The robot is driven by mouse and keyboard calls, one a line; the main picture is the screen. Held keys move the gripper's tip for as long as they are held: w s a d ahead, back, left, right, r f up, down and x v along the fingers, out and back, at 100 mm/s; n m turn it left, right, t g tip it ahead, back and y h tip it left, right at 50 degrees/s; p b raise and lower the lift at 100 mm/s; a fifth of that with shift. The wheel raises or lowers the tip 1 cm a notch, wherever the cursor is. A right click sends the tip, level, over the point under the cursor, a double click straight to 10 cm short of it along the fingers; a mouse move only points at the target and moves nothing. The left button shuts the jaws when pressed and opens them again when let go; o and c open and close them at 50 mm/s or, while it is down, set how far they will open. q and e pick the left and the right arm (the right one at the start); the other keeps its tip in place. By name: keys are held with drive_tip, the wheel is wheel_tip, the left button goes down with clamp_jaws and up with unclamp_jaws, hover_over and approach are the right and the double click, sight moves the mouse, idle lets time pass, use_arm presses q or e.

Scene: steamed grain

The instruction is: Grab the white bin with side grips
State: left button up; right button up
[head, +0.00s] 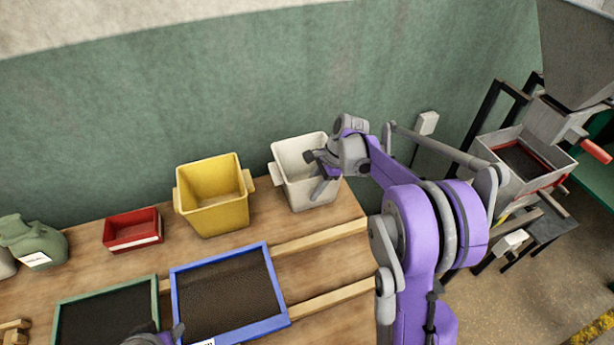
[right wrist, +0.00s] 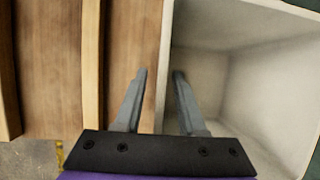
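The white bin (head: 290,160) stands at the back right of the wooden table, against the green wall. One side grip (head: 275,173) shows on its left; its right side is partly hidden by my right gripper (head: 316,172). In the right wrist view my right gripper (right wrist: 159,74) is open with its fingers astride a wall of the white bin (right wrist: 245,85). One finger is inside the bin and one outside, with a gap seen beside the wall. My left gripper (head: 160,335) is only partly in view at the bottom edge, over the trays.
A yellow bin (head: 212,205) stands left of the white bin, then a red box (head: 132,230) and a green jar (head: 38,243). A blue-framed tray (head: 272,290) and a green-framed tray (head: 75,298) lie in front. A machine with a hopper (head: 580,55) stands right.

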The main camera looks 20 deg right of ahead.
clamp_jaws()
idle(1.3)
